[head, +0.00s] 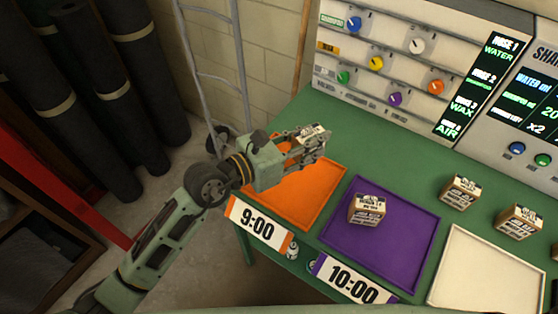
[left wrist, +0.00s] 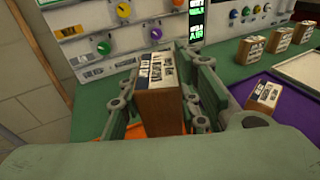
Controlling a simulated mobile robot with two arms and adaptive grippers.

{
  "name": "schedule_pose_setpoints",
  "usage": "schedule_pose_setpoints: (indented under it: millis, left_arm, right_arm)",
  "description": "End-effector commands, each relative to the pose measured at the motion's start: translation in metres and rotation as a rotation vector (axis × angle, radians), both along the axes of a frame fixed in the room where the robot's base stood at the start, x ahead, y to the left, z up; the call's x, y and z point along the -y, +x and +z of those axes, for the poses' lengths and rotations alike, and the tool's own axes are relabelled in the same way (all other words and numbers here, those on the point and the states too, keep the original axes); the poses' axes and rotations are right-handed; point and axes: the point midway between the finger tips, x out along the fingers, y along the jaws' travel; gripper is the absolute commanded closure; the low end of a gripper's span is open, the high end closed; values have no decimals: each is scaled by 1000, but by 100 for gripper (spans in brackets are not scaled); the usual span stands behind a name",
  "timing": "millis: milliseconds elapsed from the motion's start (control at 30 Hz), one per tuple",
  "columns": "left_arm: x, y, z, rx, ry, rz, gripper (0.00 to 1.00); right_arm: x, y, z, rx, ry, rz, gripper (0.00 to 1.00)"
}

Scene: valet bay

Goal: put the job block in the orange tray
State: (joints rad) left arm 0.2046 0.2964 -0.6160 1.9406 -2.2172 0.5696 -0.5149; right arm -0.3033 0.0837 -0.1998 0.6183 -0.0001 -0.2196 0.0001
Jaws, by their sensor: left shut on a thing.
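My left gripper (head: 312,145) is shut on a job block (left wrist: 158,95), a wooden block with a black-and-white printed label on top. The block shows small between the fingers in the head view (head: 311,131). The gripper holds it above the far part of the orange tray (head: 312,204), which lies on the green table at the left. My arm hides part of the tray's left side. In the left wrist view, only bits of the orange tray (left wrist: 134,131) show beside and below the block. My right gripper is not in view.
A purple tray (head: 408,253) next to the orange one holds a similar block (head: 367,209). Two more blocks (head: 461,191) (head: 518,222) stand on the table behind a white tray (head: 480,275). A control panel (head: 400,60) with coloured knobs stands at the back.

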Motion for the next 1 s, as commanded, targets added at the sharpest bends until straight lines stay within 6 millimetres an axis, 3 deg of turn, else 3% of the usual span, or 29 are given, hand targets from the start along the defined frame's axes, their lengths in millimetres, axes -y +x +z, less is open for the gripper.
schedule_pose_setpoints:
  millis: [33, 200, 400, 533, 800, 1000]
  left_arm:
    - [-14, 6, -13, 0, 8, 3, 98]
    - [-49, 21, -37, -1, 4, 5, 98]
    - [-75, 33, -51, 0, 0, 3, 98]
    - [-80, 35, -56, -2, -2, 2, 98]
    - [-80, 34, -91, -2, -2, 1, 98]
    - [-80, 34, -91, 1, -1, 1, 98]
  right_arm:
    - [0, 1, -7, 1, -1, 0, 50]
    - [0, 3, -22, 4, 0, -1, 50]
    - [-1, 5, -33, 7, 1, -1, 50]
    - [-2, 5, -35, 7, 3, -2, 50]
    - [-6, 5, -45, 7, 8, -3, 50]
    - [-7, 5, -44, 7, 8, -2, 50]
